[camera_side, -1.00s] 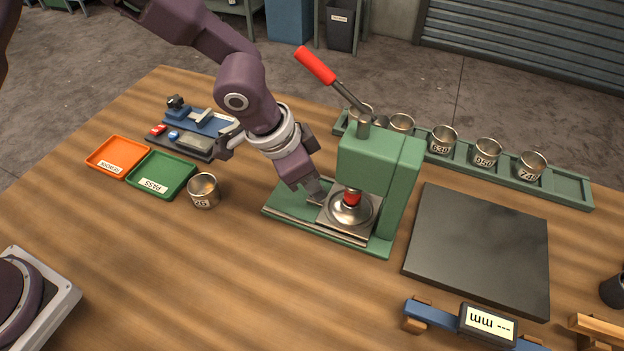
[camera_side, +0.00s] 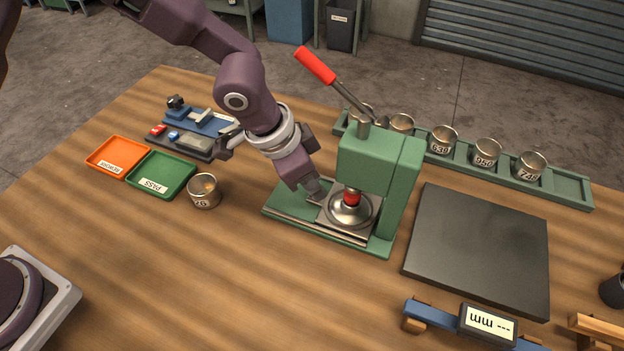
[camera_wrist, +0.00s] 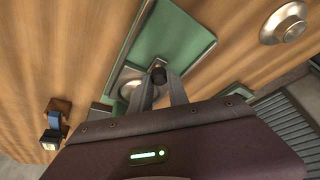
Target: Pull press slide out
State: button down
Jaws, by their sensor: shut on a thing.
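The green press (camera_side: 378,160) stands on the table with its red-handled lever (camera_side: 316,66) raised. Its metal slide (camera_side: 333,224) is under the press head and carries a shiny round metal piece (camera_side: 350,212), with a red part just above it. My gripper (camera_side: 314,192) is low at the slide's left side. In the wrist view its two fingers are closed on a small dark knob (camera_wrist: 158,75), which appears to be the slide's handle. The green base of the press (camera_wrist: 165,30) shows beyond the fingers. The fingertips are partly hidden in the side view.
A metal cup (camera_side: 203,191) stands left of the press, near the green PASS tray (camera_side: 160,176) and the orange tray (camera_side: 117,154). A green rack (camera_side: 570,186) of cups is behind. A dark plate (camera_side: 480,250) and a blue gauge (camera_side: 440,316) lie right.

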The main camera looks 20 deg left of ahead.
jog(key=shift+a, duration=0.1)
jog(key=a, duration=0.9)
jog(key=shift+a, duration=0.25)
jog(key=c, duration=1.3)
grip_release()
jog(key=shift+o, duration=0.2)
